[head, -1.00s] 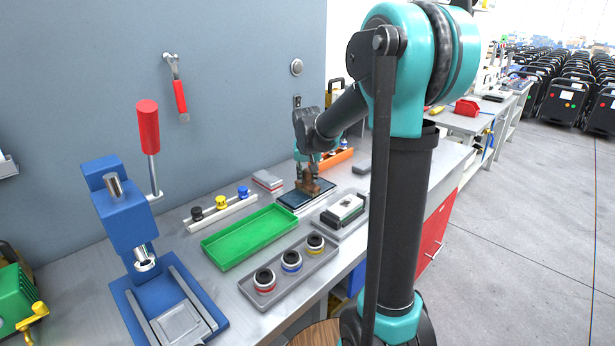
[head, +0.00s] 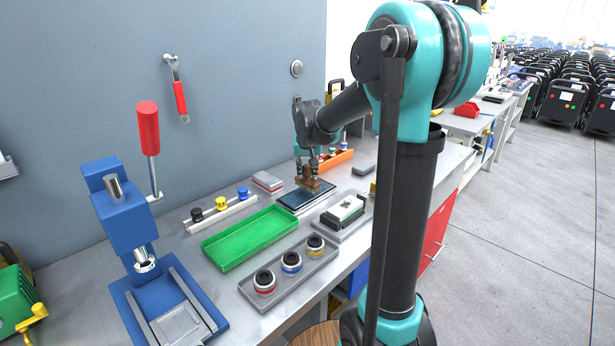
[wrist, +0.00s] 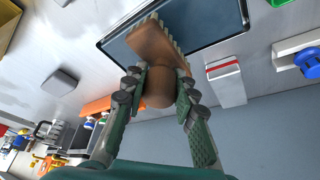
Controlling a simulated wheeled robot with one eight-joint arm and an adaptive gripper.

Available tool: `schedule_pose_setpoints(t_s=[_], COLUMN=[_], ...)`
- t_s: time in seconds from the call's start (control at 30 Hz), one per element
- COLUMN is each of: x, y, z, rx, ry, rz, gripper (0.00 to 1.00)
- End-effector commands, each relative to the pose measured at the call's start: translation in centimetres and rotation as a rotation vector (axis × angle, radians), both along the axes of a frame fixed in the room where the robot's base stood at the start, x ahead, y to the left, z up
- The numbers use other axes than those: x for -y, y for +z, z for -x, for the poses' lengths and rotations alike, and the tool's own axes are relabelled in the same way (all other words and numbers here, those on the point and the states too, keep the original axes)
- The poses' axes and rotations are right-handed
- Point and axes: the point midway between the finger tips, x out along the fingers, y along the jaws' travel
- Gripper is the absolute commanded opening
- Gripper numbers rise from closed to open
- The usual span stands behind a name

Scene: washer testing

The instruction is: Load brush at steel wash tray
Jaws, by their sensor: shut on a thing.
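My gripper (head: 310,172) is shut on a wooden-handled brush (head: 315,185) at the steel wash tray (head: 292,208). In the wrist view the gripper's fingers (wrist: 160,92) close on both sides of the brush's round brown knob, and the brown block of the brush (wrist: 155,46) has a row of pale bristles along its edge. I cannot tell whether the bristles touch the surface.
A green tray (head: 248,238) and a grey holder with ringed parts (head: 318,268) lie in front. A block in a grey tray (head: 345,210) stands to the right. An orange bin (head: 338,160) is behind. A blue press (head: 125,215) stands at left.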

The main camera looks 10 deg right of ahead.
Motion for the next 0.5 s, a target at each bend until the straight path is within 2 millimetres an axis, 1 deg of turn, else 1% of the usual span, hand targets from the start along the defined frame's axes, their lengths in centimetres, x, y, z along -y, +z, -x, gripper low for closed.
schedule_pose_setpoints(t_s=[0.5], x=[0.0], y=[3.8], z=[0.0], rx=[0.001], ry=[0.0], rz=[0.0], gripper=[0.04])
